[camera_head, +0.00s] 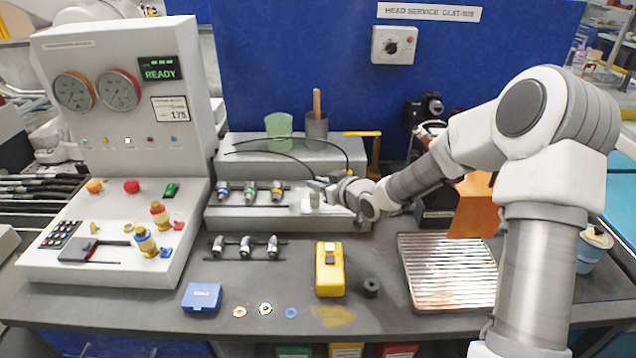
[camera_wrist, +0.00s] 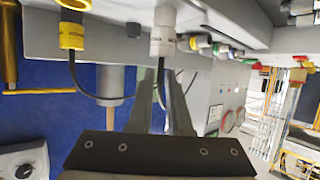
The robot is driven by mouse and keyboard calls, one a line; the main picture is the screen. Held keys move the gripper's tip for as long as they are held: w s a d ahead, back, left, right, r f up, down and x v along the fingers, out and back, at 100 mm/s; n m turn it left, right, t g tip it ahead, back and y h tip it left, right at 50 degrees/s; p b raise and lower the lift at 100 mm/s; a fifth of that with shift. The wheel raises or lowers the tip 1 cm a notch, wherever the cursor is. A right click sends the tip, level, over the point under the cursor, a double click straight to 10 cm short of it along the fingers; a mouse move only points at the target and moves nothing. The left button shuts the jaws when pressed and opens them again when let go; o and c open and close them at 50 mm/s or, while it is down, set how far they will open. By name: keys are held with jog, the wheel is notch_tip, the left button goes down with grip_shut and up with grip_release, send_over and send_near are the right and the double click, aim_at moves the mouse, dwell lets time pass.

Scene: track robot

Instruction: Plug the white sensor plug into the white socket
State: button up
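The white sensor plug (camera_wrist: 163,38) shows in the wrist view just beyond my fingertips, with a dark cable curving down from it. In the head view the white plug (camera_head: 310,199) stands at the right part of the grey ledge, partly behind my gripper (camera_head: 322,187). My gripper (camera_wrist: 165,75) has its fingertips close to the plug's cable end. The wrist view does not show clearly whether the fingers touch or clamp it. Plugs or sockets with blue (camera_head: 222,190), green (camera_head: 249,190) and yellow (camera_head: 276,190) bands stand left of the white one. Which socket is white is unclear.
A yellow-banded plug (camera_wrist: 72,35) with a cable hangs beside the white one. Silver connectors (camera_head: 245,246) stand in a row in front of the ledge. A yellow device (camera_head: 329,275), a blue box (camera_head: 202,297) and a ribbed tray (camera_head: 450,270) occupy the bench.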

jog(key=o, duration=0.3)
jog(key=shift+p+v, duration=1.4)
jog(key=shift+v, duration=7.35)
jog(key=shift+w, duration=0.1)
